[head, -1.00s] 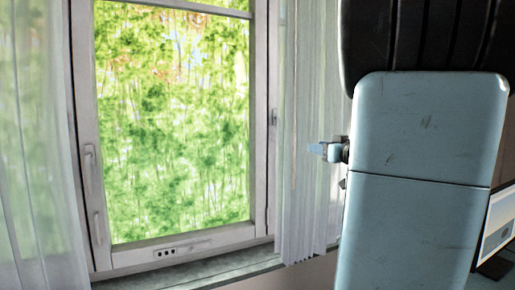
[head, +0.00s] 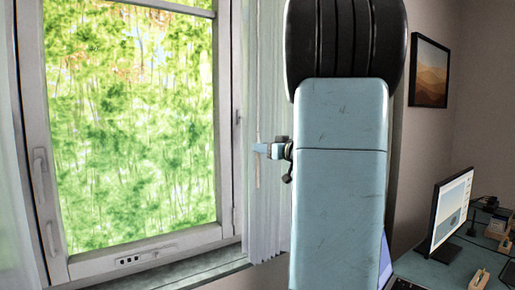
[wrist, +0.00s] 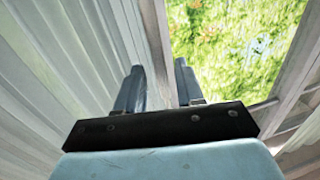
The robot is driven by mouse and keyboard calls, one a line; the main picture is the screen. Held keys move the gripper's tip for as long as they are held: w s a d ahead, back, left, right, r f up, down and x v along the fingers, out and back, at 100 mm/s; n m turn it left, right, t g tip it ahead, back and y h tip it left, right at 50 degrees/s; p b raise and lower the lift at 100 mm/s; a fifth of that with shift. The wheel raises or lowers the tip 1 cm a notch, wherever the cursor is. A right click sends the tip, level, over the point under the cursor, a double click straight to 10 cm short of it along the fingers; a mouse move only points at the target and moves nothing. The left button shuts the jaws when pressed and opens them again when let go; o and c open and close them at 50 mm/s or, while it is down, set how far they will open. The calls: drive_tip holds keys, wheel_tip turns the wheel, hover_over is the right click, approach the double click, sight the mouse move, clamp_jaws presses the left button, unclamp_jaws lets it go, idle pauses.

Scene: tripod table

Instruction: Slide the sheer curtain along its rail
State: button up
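A white pleated sheer curtain (head: 266,210) hangs at the window's right side in the head view. It fills the left of the wrist view (wrist: 50,70). A thin pale wand (head: 257,175) hangs in front of its folds. My gripper (head: 262,149) is in front of this curtain and overlaps the wand in the head view. In the wrist view its two fingers (wrist: 158,90) stand apart, with a visible gap. I cannot tell whether the wand lies between them. My arm hides the curtain's right part. The rail is out of view.
A closed window (head: 130,130) with a handle (head: 40,172) is at the left, above a sill (head: 170,270). Another sheer curtain (head: 12,200) hangs at the far left. A desk with a monitor (head: 450,212) stands at the lower right.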

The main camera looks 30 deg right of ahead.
drive_tip(key=shift+w+a, duration=0.2)
drive_tip(key=shift+w, duration=0.65)
drive_tip(key=shift+w+a, duration=0.15)
drive_tip(key=shift+w, duration=0.65)
drive_tip(key=shift+c, duration=0.2)
clamp_jaws()
